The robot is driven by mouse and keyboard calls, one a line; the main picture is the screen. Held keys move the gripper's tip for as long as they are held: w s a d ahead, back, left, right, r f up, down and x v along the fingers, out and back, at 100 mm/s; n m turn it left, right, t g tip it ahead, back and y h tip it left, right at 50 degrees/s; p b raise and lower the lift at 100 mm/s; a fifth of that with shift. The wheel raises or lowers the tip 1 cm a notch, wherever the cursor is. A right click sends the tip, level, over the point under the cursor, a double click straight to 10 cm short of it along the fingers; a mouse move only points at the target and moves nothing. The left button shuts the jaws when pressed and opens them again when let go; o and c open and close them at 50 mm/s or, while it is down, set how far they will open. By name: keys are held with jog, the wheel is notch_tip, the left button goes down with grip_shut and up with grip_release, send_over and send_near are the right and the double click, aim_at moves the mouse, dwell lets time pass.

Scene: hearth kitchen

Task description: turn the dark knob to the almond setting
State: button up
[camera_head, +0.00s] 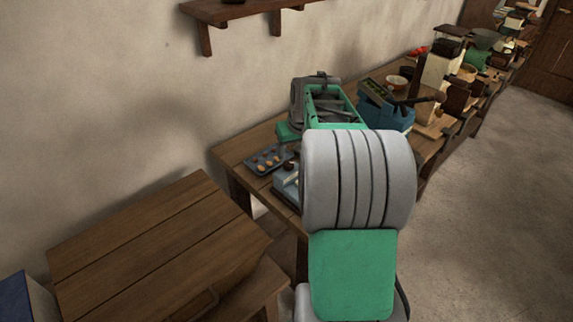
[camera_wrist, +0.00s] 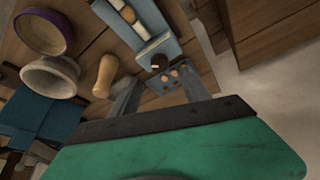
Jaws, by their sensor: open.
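The dark knob (camera_wrist: 158,62) sits at the end of a long pale blue-grey box (camera_wrist: 165,46) in the wrist view. The box holds white and tan pieces in a row. Beside the knob lies a dark panel (camera_wrist: 177,79) with several tan-orange rounds. In the head view the knob (camera_head: 288,167) and panel (camera_head: 268,160) show at the near end of the workbench. My gripper (camera_wrist: 160,80) is open, its two grey fingers apart on either side of the view of the knob. I cannot tell whether either finger touches it. No almond mark is readable.
A wooden-handled thing (camera_wrist: 104,76), a pale bowl (camera_wrist: 50,77) and a purple-rimmed bowl (camera_wrist: 44,32) are nearby in the wrist view. A green crate (camera_head: 352,96) and blue box (camera_head: 388,113) crowd the bench. A wooden chest (camera_head: 155,245) stands at left. The floor (camera_head: 480,190) at right is clear.

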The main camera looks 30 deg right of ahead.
aim_at(289, 163)
jog(key=p+x, duration=0.1)
jog(key=x, duration=0.6)
jog(key=shift+f, duration=0.15)
jog(key=shift+c, duration=0.3)
grip_shut()
